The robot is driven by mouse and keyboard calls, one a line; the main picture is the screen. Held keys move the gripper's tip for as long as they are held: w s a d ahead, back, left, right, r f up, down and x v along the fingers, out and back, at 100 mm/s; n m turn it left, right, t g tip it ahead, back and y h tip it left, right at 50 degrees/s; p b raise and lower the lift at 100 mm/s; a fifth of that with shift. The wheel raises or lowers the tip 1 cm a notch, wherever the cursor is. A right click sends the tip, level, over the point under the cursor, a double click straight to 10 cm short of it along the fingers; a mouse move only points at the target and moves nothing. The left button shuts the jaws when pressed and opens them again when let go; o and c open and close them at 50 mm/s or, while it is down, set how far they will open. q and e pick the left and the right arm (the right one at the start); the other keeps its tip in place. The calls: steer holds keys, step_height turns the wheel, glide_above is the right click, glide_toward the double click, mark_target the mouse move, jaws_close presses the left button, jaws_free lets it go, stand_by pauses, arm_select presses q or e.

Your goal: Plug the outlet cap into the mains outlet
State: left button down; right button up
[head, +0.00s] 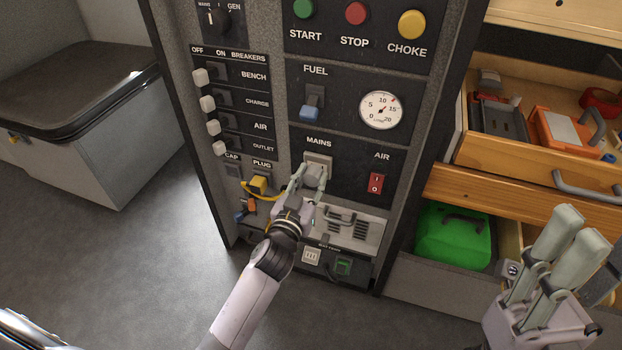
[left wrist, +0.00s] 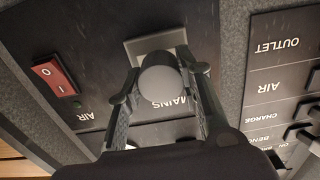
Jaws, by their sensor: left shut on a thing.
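The outlet cap (head: 314,176) is a grey rounded piece at the mains outlet (head: 319,160), a light plate under the MAINS label. In the left wrist view the cap (left wrist: 159,78) sits between my fingers, in front of the outlet plate (left wrist: 157,45). My left gripper (head: 309,180) is shut on the cap, one finger on each side; its fingers also show in the left wrist view (left wrist: 158,90). The cap hides the outlet's face, so I cannot tell how deep it sits. My right gripper (head: 575,225) is at the lower right, fingers apart and empty, away from the panel.
A red AIR switch (head: 376,183) is right of the outlet. A yellow plug (head: 258,184) with a yellow cord hangs at the left, beside the CAP holder (head: 233,170). Breakers (head: 207,104) are above these. An open drawer (head: 520,155) and a green box (head: 454,235) stand at right.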

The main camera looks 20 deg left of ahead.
arm_select(q)
steer(key=shift+w, duration=0.6)
steer(key=c, duration=1.1)
jaws_free()
steer(key=shift+o, duration=0.2)
steer(key=s, duration=1.2)
steer(key=shift+a, duration=0.2)
